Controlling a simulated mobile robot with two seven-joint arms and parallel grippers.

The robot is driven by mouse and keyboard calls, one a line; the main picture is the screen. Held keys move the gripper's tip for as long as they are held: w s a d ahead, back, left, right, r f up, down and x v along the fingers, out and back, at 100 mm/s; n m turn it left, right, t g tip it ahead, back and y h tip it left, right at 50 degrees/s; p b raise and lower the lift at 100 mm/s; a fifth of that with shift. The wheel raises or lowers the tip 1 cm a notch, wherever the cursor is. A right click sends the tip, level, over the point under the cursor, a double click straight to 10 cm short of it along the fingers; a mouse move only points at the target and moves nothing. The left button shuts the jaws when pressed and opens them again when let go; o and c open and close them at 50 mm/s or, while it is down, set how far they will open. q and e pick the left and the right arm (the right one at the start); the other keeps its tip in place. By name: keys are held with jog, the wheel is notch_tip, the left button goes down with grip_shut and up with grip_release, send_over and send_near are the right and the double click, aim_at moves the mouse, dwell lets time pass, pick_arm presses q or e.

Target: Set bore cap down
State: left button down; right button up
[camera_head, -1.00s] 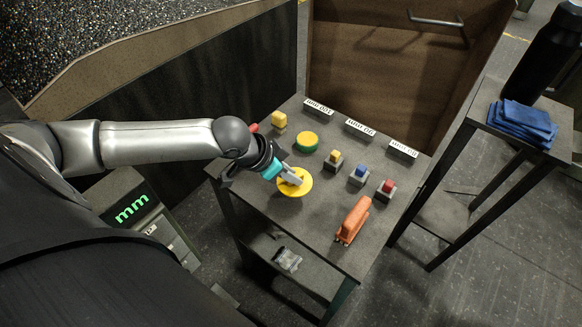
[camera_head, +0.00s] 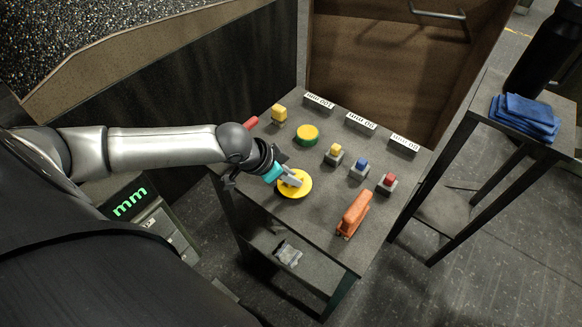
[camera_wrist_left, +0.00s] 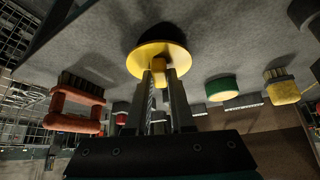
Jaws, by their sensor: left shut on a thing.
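The bore cap, seen as a round yellow disc (camera_head: 297,194), is at the near left part of the dark table. My left gripper (camera_head: 291,181) is shut on its raised middle from above. In the left wrist view the yellow disc (camera_wrist_left: 146,58) is beyond my left fingertips (camera_wrist_left: 164,72), with a dark shadow on the grey surface close to it. I cannot tell whether the disc touches the table or hangs just above it. My right gripper is in neither view.
The grey tabletop (camera_head: 312,220) also holds an orange-handled brush (camera_head: 353,214), a green-and-yellow round piece (camera_head: 307,135), a yellow brush (camera_head: 279,114) and small blocks with yellow (camera_head: 336,149), blue (camera_head: 361,163) and red (camera_head: 389,179) tops. White labels (camera_head: 361,122) line the back edge.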

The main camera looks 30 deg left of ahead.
pick_arm(q)
jog(key=shift+f, duration=0.15)
jog(key=c, duration=0.7)
grip_release()
jog(key=p+v, duration=0.5)
jog(key=v, duration=1)
jog(key=shift+p, duration=0.4)
jog(key=shift+s, duration=0.1)
